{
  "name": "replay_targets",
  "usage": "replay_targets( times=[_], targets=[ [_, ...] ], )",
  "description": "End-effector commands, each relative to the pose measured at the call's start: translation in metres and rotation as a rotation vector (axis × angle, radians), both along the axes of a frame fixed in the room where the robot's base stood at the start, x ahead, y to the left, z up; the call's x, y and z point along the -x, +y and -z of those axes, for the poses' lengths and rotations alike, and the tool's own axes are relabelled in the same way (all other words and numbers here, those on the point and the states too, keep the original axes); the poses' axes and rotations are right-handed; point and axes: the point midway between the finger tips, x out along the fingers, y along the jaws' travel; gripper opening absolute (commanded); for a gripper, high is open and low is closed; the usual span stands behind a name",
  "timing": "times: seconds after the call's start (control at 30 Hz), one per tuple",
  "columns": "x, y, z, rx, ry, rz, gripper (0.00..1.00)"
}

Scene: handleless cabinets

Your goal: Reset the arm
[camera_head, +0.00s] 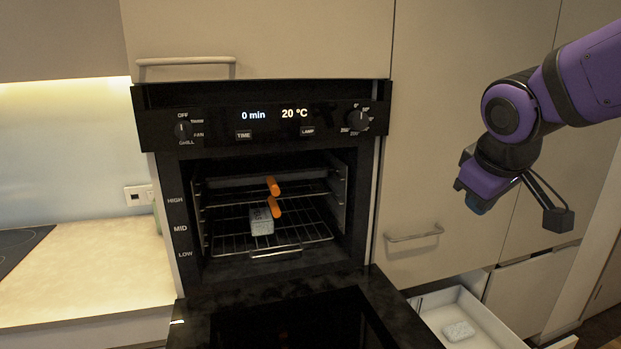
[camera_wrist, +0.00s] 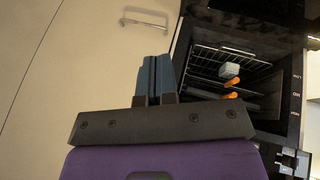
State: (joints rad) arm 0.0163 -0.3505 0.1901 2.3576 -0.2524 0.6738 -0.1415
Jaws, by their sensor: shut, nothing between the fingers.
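My gripper (camera_head: 476,205) hangs from my purple arm at the right of the head view, in the air in front of the cabinet fronts and right of the oven. In the wrist view my gripper (camera_wrist: 153,62) shows two blue fingers pressed together with nothing between them. It touches nothing that I can see. The oven (camera_head: 262,200) stands open left of my arm, and it also shows at the right of the wrist view (camera_wrist: 240,62).
The oven door (camera_head: 415,325) is folded down. On the racks lie a grey block (camera_head: 261,222) and two orange cylinders (camera_head: 273,186). An open drawer (camera_head: 495,325) at the lower right holds a pale block (camera_head: 458,331). A counter (camera_head: 85,265) is at left.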

Motion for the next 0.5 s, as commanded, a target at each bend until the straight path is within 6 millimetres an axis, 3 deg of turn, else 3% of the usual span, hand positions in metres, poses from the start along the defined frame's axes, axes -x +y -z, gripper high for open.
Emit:
replay_targets(
  times=[0.3,0.5],
  targets=[
    [0.100,-0.031,-0.015,-0.203,-0.012,0.268,0.00],
    [0.142,-0.038,-0.011,-0.317,-0.006,0.365,0.00]
  ],
)
